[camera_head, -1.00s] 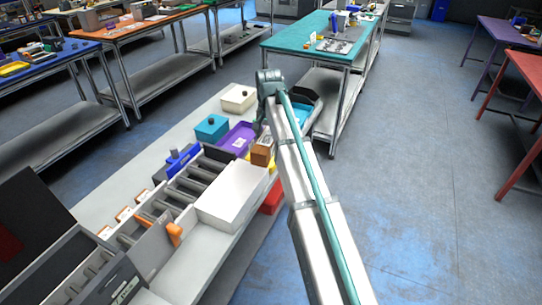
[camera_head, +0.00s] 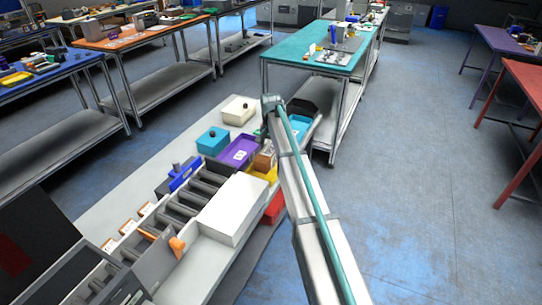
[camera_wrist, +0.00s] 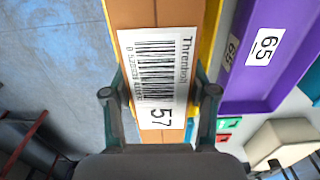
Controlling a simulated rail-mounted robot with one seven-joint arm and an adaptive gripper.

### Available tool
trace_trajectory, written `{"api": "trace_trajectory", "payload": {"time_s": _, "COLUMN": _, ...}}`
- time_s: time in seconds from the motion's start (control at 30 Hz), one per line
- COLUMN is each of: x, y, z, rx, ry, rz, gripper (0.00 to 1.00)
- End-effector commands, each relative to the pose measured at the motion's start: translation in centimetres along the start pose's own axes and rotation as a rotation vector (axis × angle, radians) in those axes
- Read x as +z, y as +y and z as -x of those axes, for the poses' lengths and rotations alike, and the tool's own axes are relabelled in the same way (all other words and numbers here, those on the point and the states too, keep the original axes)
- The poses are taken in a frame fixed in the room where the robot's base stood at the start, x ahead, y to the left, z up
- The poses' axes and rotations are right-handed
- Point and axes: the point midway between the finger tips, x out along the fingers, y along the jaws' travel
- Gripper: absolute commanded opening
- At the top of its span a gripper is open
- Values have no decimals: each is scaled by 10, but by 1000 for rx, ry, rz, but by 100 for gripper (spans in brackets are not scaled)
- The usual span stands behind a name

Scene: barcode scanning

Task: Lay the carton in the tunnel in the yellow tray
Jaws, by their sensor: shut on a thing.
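An orange-brown carton (camera_wrist: 142,14) with a white barcode label marked 57 is between the two fingers of my gripper (camera_wrist: 160,95) in the wrist view. In the head view the carton (camera_head: 265,157) is over or in the yellow tray (camera_head: 263,174), partly behind my arm. A yellow rim (camera_wrist: 212,28) runs along the carton's right side in the wrist view. I cannot tell whether the carton touches the tray floor. My arm hides much of the gripper in the head view. The tunnel cannot be made out clearly.
A purple tray (camera_head: 232,161) marked 65 stands beside the yellow tray. A teal box (camera_head: 212,141), a cream box (camera_head: 238,110) and a red bin (camera_head: 272,210) are nearby. A large white box (camera_head: 232,208) stands by the rollers. Open floor lies to the right.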

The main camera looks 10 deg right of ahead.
Motion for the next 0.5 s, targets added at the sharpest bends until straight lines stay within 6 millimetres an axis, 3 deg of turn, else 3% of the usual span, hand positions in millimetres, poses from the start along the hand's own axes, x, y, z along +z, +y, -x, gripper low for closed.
{"api": "trace_trajectory", "payload": {"time_s": 0.27, "x": -11, "y": -4, "z": -12, "rx": 0, "ry": 0, "rz": 0, "gripper": 1}}
{"api": "trace_trajectory", "payload": {"time_s": 0.5, "x": -12, "y": -5, "z": -38, "rx": 0, "ry": -1, "rz": 0, "gripper": 1}}
